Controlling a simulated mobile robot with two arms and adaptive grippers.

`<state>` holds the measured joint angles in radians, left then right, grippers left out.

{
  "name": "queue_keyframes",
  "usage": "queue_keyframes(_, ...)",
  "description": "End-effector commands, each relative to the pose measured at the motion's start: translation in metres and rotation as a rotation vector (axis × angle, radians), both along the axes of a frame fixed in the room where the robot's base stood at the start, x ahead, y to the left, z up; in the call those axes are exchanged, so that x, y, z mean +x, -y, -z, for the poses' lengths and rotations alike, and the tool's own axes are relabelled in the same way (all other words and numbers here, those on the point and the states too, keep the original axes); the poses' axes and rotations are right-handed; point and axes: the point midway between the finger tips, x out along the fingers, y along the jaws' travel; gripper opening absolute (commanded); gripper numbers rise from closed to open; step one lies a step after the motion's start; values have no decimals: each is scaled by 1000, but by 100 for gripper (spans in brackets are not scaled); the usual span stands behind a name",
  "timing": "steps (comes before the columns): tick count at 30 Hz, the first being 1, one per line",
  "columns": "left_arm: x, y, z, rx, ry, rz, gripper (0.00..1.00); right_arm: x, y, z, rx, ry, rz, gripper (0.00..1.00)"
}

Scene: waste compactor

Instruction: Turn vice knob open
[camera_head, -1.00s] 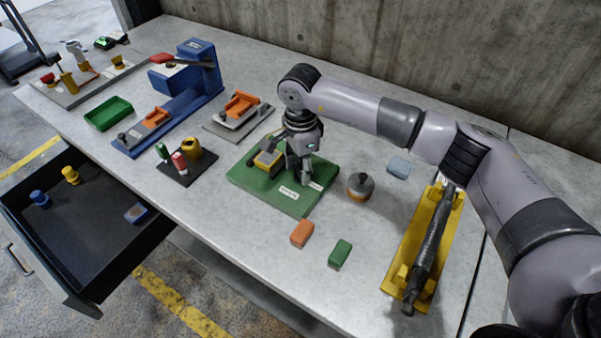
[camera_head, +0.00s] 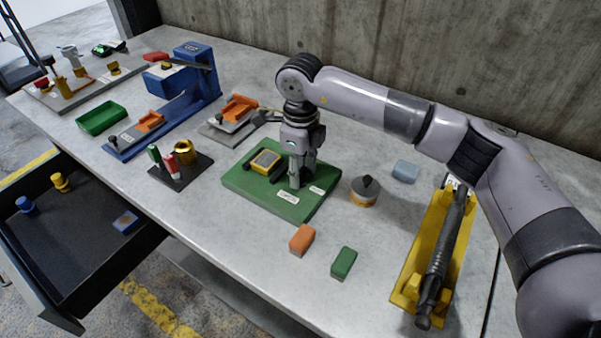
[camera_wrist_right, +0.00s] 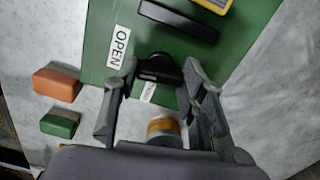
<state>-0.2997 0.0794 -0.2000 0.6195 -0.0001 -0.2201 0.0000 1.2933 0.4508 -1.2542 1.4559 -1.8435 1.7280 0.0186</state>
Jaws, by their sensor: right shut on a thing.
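The green board (camera_head: 240,184) lies on the bench in the middle of the head view. It carries a yellow and black device (camera_head: 265,160) and white labels, one reading OPEN (camera_wrist_right: 119,47). A black knob (camera_wrist_right: 160,68) shows in the right wrist view, over the board beside the labels. My right gripper (camera_head: 296,181) points down over the board. In the wrist view its fingers stand on both sides of the knob (camera_wrist_right: 161,76), shut on it. The knob is hidden by the fingers in the head view. My left gripper is not in view.
A round grey and orange pot (camera_head: 365,192), an orange block (camera_head: 302,240) and a green block (camera_head: 344,262) stand close by. A yellow fixture (camera_head: 412,270) is at right, a blue clamp stand (camera_head: 195,85) at back left. An open drawer (camera_head: 75,225) sticks out front left.

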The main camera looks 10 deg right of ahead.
Motion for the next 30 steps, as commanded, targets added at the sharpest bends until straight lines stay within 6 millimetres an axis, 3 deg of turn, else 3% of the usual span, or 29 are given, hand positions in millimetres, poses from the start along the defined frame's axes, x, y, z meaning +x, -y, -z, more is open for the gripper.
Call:
queue_keyframes(10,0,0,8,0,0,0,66,0,1,0,-1,2,137,10)
queue_keyframes(26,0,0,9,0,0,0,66,1,0,-1,0,1,162,10)
queue_keyframes(27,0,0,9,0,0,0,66,1,0,-1,0,1,162,39)
queue_keyframes(30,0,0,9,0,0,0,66,1,0,-1,0,1,161,46)
